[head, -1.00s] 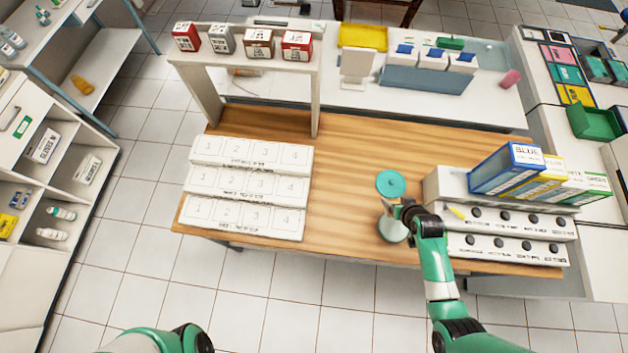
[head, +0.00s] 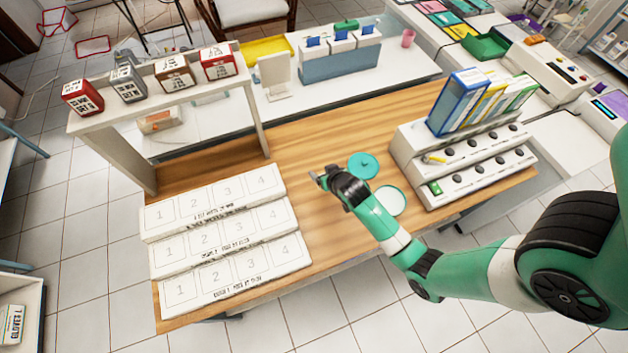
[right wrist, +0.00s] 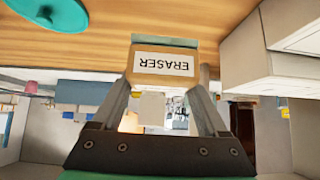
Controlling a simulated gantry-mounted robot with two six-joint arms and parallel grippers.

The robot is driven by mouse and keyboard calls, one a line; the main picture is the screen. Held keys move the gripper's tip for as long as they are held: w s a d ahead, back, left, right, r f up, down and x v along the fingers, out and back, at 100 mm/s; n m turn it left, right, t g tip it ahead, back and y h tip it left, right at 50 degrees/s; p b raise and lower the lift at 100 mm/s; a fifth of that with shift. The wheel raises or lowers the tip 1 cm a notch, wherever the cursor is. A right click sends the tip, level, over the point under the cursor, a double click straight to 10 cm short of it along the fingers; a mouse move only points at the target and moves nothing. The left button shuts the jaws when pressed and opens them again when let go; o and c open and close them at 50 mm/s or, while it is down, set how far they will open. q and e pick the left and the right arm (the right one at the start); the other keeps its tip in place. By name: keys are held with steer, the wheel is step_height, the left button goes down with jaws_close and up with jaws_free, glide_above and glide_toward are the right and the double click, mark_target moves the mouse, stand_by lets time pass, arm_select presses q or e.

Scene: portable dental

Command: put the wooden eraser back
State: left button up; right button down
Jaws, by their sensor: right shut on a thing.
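The wooden eraser (right wrist: 164,68) is a light wood block with a white label reading ERASER, upside down in the right wrist view, and a green strip along one edge. My right gripper (head: 320,178) is shut on it, a finger on each side. In the head view the gripper is over the wooden table (head: 335,128), left of a round teal lid (head: 363,165); the eraser is too small to make out there. My left gripper is not in view.
A round pale container (head: 390,201) stands beside the lid. Stepped white trays numbered 1 to 4 (head: 228,240) are at left. A white knobbed rack (head: 470,160) with upright boxes is at right. A white shelf (head: 165,90) with small boxes stands behind.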

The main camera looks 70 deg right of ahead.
steer(key=x, duration=0.2)
steer(key=b+x, duration=0.1)
steer(key=x, duration=0.1)
steer(key=a+x, duration=0.1)
steer(key=x, duration=0.1)
steer(key=shift+a+f+b, duration=0.1)
steer(key=shift+f+b, duration=0.2)
steer(key=shift+f, duration=0.05)
steer(key=f, duration=0.1)
steer(key=f+b, duration=0.1)
steer(key=f, duration=0.1)
steer(key=shift+w+b, duration=0.3)
steer(key=shift+f, duration=0.35)
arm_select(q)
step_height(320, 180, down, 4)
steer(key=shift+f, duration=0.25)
arm_select(e)
steer(key=shift+f, duration=0.15)
jaws_free()
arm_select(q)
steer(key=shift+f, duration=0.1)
